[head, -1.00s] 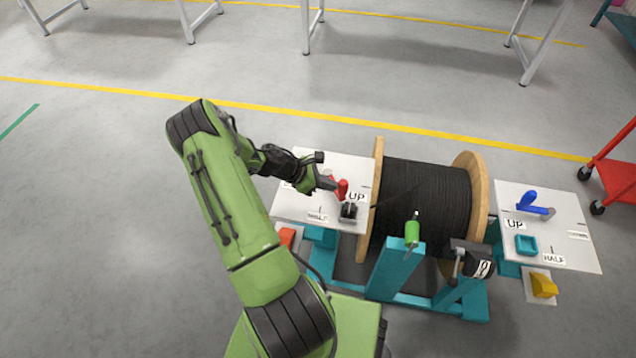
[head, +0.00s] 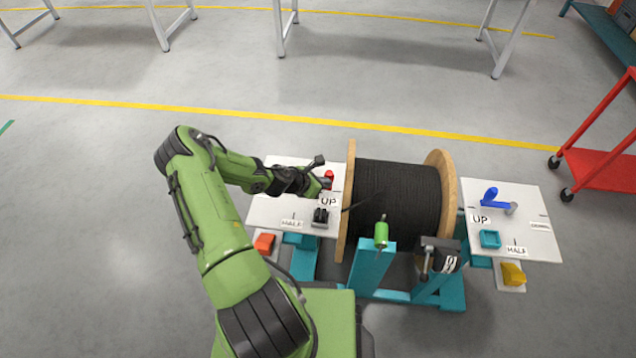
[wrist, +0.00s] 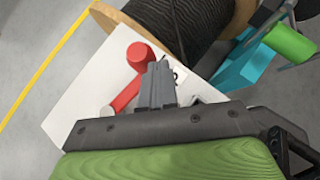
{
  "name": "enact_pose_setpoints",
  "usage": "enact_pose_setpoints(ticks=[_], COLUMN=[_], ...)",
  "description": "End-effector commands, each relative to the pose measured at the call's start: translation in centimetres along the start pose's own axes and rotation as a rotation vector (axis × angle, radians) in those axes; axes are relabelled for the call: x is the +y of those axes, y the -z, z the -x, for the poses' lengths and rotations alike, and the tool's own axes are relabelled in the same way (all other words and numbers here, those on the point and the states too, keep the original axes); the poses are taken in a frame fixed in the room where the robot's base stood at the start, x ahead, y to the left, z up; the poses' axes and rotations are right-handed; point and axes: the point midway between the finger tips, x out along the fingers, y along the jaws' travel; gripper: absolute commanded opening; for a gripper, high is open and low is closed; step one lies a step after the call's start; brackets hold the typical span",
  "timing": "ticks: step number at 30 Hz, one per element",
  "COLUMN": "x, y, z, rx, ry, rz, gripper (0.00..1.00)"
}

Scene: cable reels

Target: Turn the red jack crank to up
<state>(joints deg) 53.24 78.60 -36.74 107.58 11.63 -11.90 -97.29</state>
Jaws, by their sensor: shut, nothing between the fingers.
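The red jack crank (head: 329,175) is on the white panel (head: 262,212) left of the cable reel. In the wrist view, the red crank (wrist: 126,94) runs from a pale hub (wrist: 107,112) to an upright round red handle. The UP label (head: 329,202) lies in front of the handle in the head view and is partly hidden behind my fingers in the wrist view. My gripper (head: 322,184) is shut and empty. Its fingertips (wrist: 160,75) are right beside the handle in the wrist view; I cannot tell whether they touch it.
The wooden reel (head: 395,200) of black cable stands just right of the panel. A HALF label (head: 291,223) and a small black fixture (head: 320,217) are on the panel's front part. The blue crank (head: 490,196) is on the far right panel.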

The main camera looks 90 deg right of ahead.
Motion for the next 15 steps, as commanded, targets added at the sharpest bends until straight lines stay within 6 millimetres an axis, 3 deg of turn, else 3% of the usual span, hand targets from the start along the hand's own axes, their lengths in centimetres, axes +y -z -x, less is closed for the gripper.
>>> enact_pose_setpoints(ticks=[15], x=[0.41], y=[-0.73], z=[-0.76], rx=[-0.002], ry=[-0.003], rz=[-0.002], gripper=[0.0])
